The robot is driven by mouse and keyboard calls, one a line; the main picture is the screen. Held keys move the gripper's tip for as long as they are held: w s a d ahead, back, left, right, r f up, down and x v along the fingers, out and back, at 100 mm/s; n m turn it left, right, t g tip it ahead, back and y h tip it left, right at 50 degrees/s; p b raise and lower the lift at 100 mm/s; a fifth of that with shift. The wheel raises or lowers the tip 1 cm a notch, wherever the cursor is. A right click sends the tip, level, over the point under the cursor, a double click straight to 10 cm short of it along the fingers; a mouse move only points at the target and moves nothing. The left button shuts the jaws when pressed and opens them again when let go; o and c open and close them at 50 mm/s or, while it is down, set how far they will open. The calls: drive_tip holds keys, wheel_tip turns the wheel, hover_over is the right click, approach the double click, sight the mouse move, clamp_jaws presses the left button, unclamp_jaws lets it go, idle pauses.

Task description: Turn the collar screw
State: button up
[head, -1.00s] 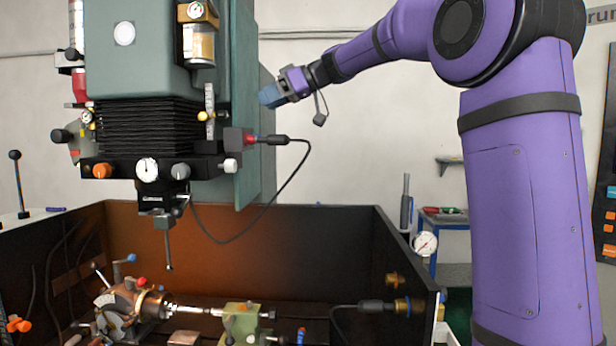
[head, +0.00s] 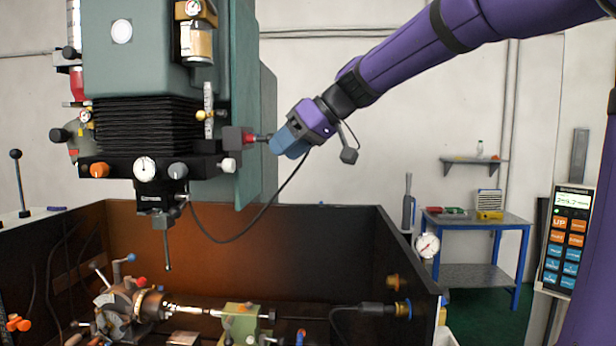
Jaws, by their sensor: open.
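My gripper (head: 282,145) has blue fingers and a purple body. It is open, beside the green machine's head at the end of the black cable. Its fingers overlap the cable's black plug and hide most of it; I cannot tell whether they touch. A red fitting (head: 249,138) shows just left of the fingers on the machine head. The chuck (head: 128,303), with a copper-coloured body and several coloured knobs, sits low in the enclosure at left, well below my gripper. A shaft (head: 195,310) runs from it to a green tailstock (head: 240,322). I cannot single out the collar screw.
The green machine column (head: 240,100) stands behind the head. A thin probe (head: 167,245) hangs above the chuck. The dark enclosure wall (head: 300,250) rises behind the shaft. A keypad panel (head: 567,240) and a blue table (head: 478,225) stand at right.

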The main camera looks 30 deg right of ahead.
drive_tip(key=s+f+m+h, duration=0.1)
drive_tip(key=s+f, duration=0.4)
drive_tip(key=shift+s, duration=0.35)
drive_tip(key=shift+d, duration=0.1)
